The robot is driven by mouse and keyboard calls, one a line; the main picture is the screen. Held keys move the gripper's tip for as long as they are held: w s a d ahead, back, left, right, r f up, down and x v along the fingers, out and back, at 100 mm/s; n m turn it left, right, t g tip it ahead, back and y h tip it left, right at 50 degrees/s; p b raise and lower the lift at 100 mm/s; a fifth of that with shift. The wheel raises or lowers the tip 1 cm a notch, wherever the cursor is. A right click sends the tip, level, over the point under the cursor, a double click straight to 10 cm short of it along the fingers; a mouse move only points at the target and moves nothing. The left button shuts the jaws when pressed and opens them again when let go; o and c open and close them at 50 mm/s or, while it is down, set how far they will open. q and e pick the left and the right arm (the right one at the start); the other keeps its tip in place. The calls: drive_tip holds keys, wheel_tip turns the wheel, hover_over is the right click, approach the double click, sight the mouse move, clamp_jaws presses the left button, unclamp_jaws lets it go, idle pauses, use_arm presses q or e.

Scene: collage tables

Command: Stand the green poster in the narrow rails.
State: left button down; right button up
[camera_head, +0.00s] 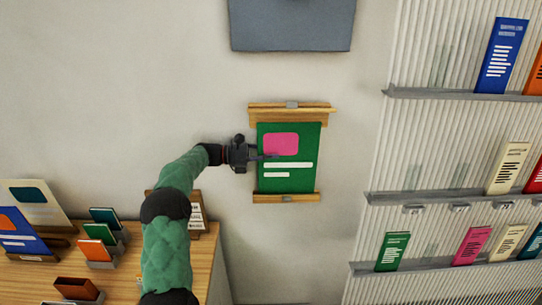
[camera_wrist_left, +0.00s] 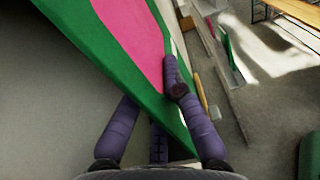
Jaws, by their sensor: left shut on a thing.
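The green poster (camera_head: 306,178), with a pink block and white lines, is upright in front of the wall in the head view. My left gripper (camera_head: 262,156) is shut on its left edge. Its top edge overlaps the wooden upper rail (camera_head: 292,110), and its bottom edge is close above the wooden lower rail (camera_head: 286,198). I cannot tell whether either edge sits inside a rail. In the left wrist view the poster (camera_wrist_left: 92,55) slants across the picture, one finger in front of it and the other partly hidden behind it. My right gripper is not in view.
A dark grey panel (camera_head: 291,25) hangs above the rails. At right, a ribbed wall carries grey ledges (camera_head: 440,93) with several coloured leaflets. At lower left, a wooden table (camera_head: 125,270) holds posters, booklets and small holders. Bare wall surrounds the rails.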

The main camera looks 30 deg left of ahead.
use_arm(q)
drive_tip(key=c, duration=1.3)
unclamp_jaws()
drive_tip(key=shift+b+v, duration=0.7)
drive_tip(key=shift+v, duration=0.75)
drive_tip(key=shift+b+v, duration=0.65)
drive_tip(key=shift+v, duration=1.9)
